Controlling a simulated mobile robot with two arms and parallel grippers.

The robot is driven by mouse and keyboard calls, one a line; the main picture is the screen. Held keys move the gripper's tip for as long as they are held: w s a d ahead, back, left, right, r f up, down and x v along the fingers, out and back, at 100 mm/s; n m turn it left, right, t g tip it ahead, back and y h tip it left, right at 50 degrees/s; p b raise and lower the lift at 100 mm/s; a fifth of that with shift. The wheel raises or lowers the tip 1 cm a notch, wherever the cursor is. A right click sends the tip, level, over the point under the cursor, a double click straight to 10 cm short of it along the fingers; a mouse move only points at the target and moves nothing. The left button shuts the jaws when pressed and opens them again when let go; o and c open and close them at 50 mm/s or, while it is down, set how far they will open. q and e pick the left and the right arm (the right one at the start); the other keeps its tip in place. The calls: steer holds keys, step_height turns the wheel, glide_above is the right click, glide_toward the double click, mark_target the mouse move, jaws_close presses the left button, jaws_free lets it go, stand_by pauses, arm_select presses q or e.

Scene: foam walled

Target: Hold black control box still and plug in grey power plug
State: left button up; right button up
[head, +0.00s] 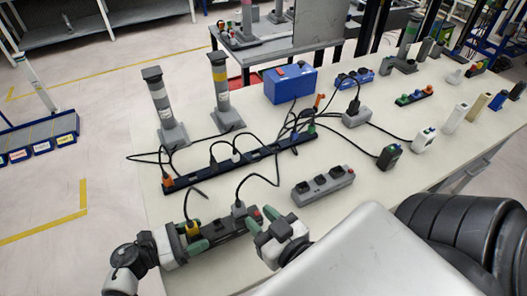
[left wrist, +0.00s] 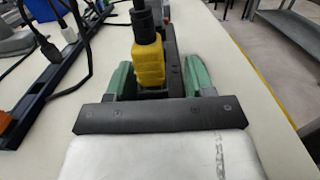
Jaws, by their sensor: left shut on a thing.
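The black control box (head: 221,223) lies on the near left of the table, with a red button at its right end. A yellow plug (head: 193,227) stands in its left end; it also shows in the left wrist view (left wrist: 148,65). My left gripper (head: 194,240) is shut on the box's left end, its green fingers (left wrist: 197,76) on either side. The grey power plug (head: 238,208) stands upright at the box's right part, with a black cable; I cannot tell how deep it sits. My right gripper (head: 262,218) is just right of the grey plug, apart from it, open and empty.
A grey socket block (head: 322,186) lies to the right. A long dark power strip (head: 240,160) with several cables runs behind the box. Two grey posts (head: 221,85) and a blue case (head: 290,83) stand farther back.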

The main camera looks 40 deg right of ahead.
stand_by(0.4)
arm_select(q)
steer(key=o, duration=1.1)
steer(key=shift+a, duration=0.15)
